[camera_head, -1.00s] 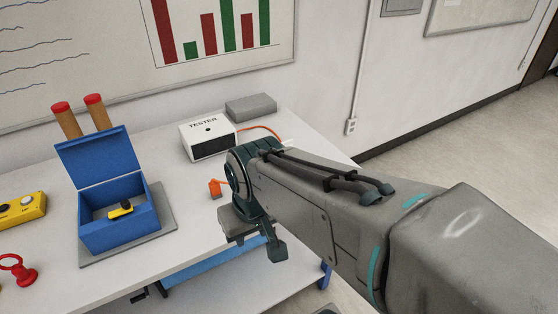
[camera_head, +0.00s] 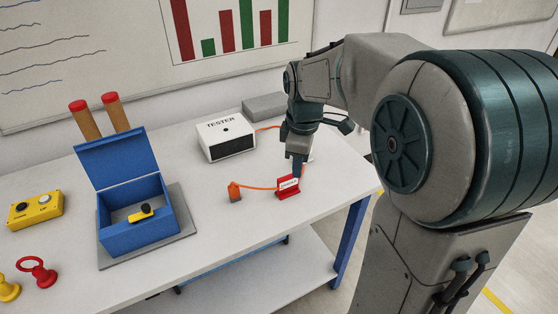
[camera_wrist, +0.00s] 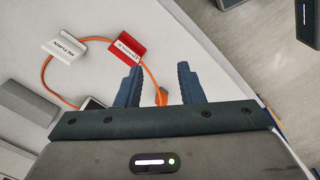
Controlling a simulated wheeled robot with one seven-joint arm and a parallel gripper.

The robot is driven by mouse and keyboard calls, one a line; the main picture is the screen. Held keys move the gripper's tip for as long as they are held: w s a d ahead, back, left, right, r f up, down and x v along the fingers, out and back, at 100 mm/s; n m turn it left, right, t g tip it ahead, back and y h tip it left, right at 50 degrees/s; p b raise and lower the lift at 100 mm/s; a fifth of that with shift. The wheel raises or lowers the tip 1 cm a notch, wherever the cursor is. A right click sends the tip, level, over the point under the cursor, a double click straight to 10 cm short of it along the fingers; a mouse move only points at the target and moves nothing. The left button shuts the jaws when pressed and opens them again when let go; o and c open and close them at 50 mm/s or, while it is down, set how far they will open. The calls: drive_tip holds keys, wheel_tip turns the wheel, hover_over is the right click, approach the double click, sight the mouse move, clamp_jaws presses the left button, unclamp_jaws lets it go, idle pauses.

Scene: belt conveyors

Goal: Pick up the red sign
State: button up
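The red sign (camera_head: 287,188) with a white label stands on the white table (camera_head: 250,219), right of an orange probe (camera_head: 234,191) on the orange cable. In the wrist view the red sign (camera_wrist: 127,47) lies just beyond the tip of the left finger. My gripper (camera_head: 298,168) points down just behind and above the sign in the head view. In the wrist view my gripper (camera_wrist: 157,72) has its fingers apart with nothing held between them. Whether a finger touches the sign cannot be told.
A white tester box (camera_head: 226,138) and a grey block (camera_head: 264,107) stand at the back. A white RETURN sign (camera_wrist: 68,49) stands near the cable. A blue open box (camera_head: 137,230), a yellow button box (camera_head: 35,209) and a red ring-topped piece (camera_head: 38,271) are at left.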

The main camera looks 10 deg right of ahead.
drive_tip(key=w+f+n+g+p, duration=0.1)
drive_tip(key=w+f+n, duration=0.2)
drive_tip(key=w+n, duration=0.6)
drive_tip(key=p, duration=0.2)
approach(288, 191)
drive_tip(key=f, duration=0.6)
drive_tip(key=shift+w+f, duration=0.1)
drive_tip(key=shift+w, duration=0.3)
clamp_jaws()
